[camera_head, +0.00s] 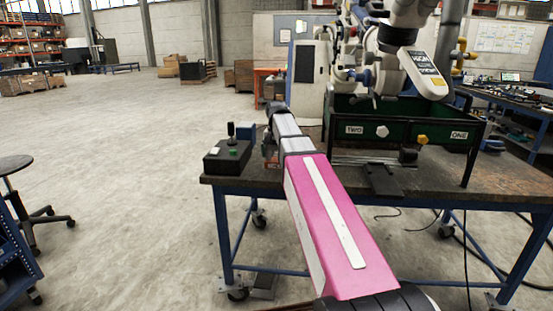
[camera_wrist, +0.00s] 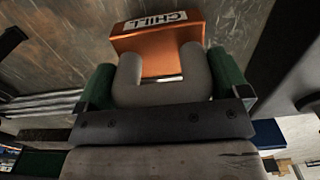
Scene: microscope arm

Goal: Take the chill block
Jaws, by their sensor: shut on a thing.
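The chill block (camera_wrist: 158,45) is a copper-orange block with a white label reading CHILL, in the upper middle of the wrist view. A thick grey U-shaped handle (camera_wrist: 130,85) joins its near side. My gripper (camera_wrist: 163,82) has a green finger on each side of this handle and is shut on it. The block is over or on a dark scratched surface; I cannot tell whether it touches. In the head view my pink and white arm reaches to the left end of the workbench (camera_head: 430,185) and mostly hides the gripper and block.
Right of my arm is a green tray (camera_head: 443,133) marked TWO and ONE, under a white machine arm (camera_head: 412,72). The floor to the left is largely clear; a stool (camera_head: 16,165) stands far left.

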